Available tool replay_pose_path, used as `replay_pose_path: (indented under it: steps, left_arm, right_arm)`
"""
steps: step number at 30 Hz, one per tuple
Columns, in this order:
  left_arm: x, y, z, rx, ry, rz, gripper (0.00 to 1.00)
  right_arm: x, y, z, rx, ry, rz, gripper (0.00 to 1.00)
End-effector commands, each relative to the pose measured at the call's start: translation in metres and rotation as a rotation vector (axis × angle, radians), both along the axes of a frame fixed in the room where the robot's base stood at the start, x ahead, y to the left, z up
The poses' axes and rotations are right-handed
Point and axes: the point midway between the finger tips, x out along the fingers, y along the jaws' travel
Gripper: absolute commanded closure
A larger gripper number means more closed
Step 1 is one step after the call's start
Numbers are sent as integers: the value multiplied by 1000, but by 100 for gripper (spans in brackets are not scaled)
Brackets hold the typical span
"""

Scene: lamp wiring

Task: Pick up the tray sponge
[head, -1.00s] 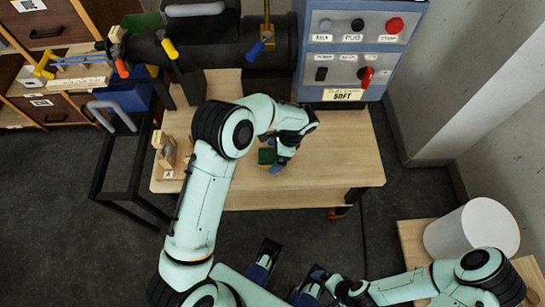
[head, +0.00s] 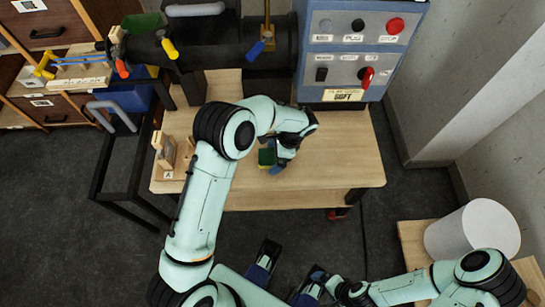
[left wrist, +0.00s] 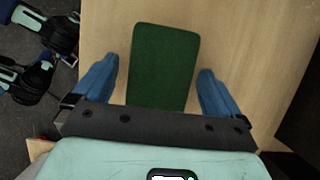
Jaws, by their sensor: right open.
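The tray sponge (head: 266,157), green on top with a yellow layer below, lies on the wooden worktable. In the left wrist view its green face (left wrist: 163,65) shows between the two blue fingers. My left gripper (head: 277,166) is at the sponge, with its fingers open on either side. In the left wrist view a gap shows between the sponge and each finger (left wrist: 155,88). The gripper hides part of the sponge in the head view. My right gripper (head: 310,286) is open, low in the head view, well away from the sponge.
The wooden worktable (head: 335,150) is mostly bare to the right of the sponge. A blue control box (head: 350,55) and a black cylinder (head: 215,47) stand at its back. Wooden blocks (head: 167,152) stand at its left. A white cylinder (head: 470,235) stands at lower right.

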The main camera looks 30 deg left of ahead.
Motion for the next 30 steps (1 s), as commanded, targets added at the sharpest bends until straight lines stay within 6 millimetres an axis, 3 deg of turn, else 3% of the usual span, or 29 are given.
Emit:
replay_pose_path:
  steps: [1, 5, 20, 26, 30]
  left_arm:
    - [0, 0, 0, 0, 0, 0, 14]
    - [0, 0, 0, 0, 0, 0, 55]
    - [0, 0, 7, 0, -1, 0, 57]
    - [1, 0, 37, -1, -4, 1, 57]
    - [1, 0, 78, -1, -7, 0, 57]
  right_arm:
    - [0, 0, 0, 0, 0, 0, 0]
    - [0, 0, 0, 0, 0, 0, 0]
    - [0, 0, 3, 0, -1, 0, 0]
    - [-1, 0, 7, 1, 5, 2, 0]
    - [-3, 0, 12, 1, 12, 3, 0]
